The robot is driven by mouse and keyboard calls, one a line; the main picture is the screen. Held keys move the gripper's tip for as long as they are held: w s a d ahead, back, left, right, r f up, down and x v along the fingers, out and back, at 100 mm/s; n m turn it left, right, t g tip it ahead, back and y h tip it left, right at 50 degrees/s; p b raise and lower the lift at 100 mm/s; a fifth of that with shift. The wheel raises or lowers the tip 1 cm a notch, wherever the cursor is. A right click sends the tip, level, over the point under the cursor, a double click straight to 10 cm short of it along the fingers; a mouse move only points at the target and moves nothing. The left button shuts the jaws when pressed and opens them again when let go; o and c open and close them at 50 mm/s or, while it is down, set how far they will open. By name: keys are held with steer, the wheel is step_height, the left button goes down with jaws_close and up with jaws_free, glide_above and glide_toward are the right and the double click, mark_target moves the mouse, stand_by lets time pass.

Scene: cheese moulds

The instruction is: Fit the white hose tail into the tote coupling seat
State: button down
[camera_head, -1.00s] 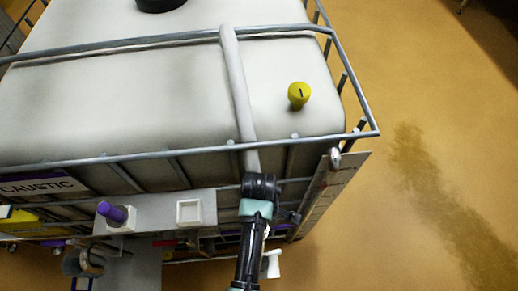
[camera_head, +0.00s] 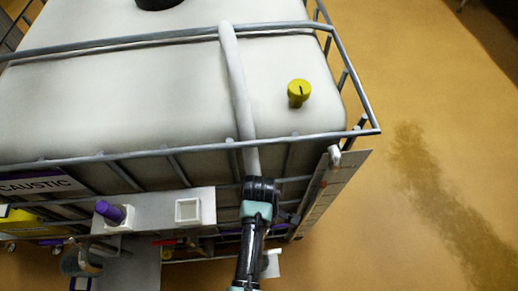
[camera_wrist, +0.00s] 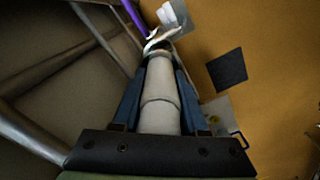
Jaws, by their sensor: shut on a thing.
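My gripper (camera_wrist: 160,75) shows in the wrist view, its two dark blue fingers shut on a pale, white-grey cylinder (camera_wrist: 160,105), which looks like the white hose tail. A seam rings the cylinder. Beyond the fingertips are a curved white rim and a white piece (camera_wrist: 168,14); I cannot tell whether they touch the cylinder. In the head view a square white socket (camera_head: 188,211), possibly the coupling seat, sits open on a grey plate left of my arm. My fingers are not clear there. A small white piece (camera_head: 271,262) shows beside my arm.
The white tote (camera_head: 100,105) stands in a grey bar cage (camera_head: 370,120). A purple tail (camera_head: 110,211) stands in another socket on the plate. The floor at right is open.

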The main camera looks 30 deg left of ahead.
steer(key=shift+f+b, duration=1.15)
steer(key=shift+f, duration=0.9)
steer(key=shift+c, duration=1.8)
jaws_free()
step_height(320, 180, up, 12)
steer(key=shift+f, duration=0.25)
steer(key=shift+r, duration=0.75)
